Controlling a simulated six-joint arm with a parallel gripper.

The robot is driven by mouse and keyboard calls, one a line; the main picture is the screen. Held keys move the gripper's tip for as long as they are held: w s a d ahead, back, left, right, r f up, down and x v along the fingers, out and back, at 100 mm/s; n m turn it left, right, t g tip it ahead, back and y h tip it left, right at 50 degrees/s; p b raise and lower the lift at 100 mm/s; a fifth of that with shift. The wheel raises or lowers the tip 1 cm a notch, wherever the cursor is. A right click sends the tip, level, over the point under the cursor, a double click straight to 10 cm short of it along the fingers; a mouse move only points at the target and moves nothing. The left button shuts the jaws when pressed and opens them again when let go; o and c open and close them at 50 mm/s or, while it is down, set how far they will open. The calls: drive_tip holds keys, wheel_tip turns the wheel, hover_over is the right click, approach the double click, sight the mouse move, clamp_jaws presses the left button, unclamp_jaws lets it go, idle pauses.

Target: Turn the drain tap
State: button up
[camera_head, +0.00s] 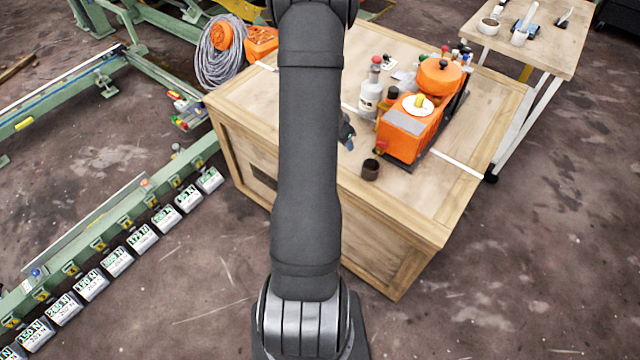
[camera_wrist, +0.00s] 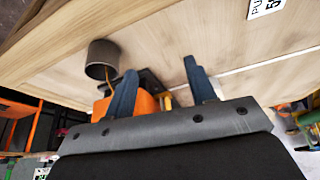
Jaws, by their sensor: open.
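An orange machine (camera_head: 405,145) with a round orange tank stands on a wooden crate top. A small red part (camera_head: 381,146) shows low on its front left corner; I cannot tell if it is the drain tap. A dark cup (camera_head: 370,170) stands in front of that corner. My gripper (camera_head: 347,133) is mostly hidden behind my arm, left of the machine. In the wrist view its two blue fingers (camera_wrist: 163,88) are apart with nothing held. Beyond them are part of the orange machine (camera_wrist: 146,103), a small yellow part (camera_wrist: 167,101) and the cup (camera_wrist: 103,58).
A white bottle (camera_head: 371,90) with a red cap stands behind my gripper, left of the machine. Coiled grey cable (camera_head: 221,55) lies behind the crate at left. The front of the crate top (camera_head: 420,200) is clear. A side table (camera_head: 545,40) stands at the back right.

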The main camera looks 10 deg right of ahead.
sight(382, 144)
drive_tip(key=a+f+n, duration=0.2)
drive_tip(key=shift+s+a, duration=0.35)
drive_tip(key=s+a+f+m, duration=0.1)
drive_tip(key=s+a+m, duration=0.1)
drive_tip(key=s, duration=0.3)
drive_tip(key=s+a+f+m+g, duration=0.1)
drive_tip(key=s+a+f+m, duration=0.1)
drive_tip(key=s, duration=0.4)
drive_tip(key=shift+s+a+h, duration=0.15)
drive_tip(key=shift+a+h, duration=0.15)
drive_tip(key=shift+a, duration=0.15)
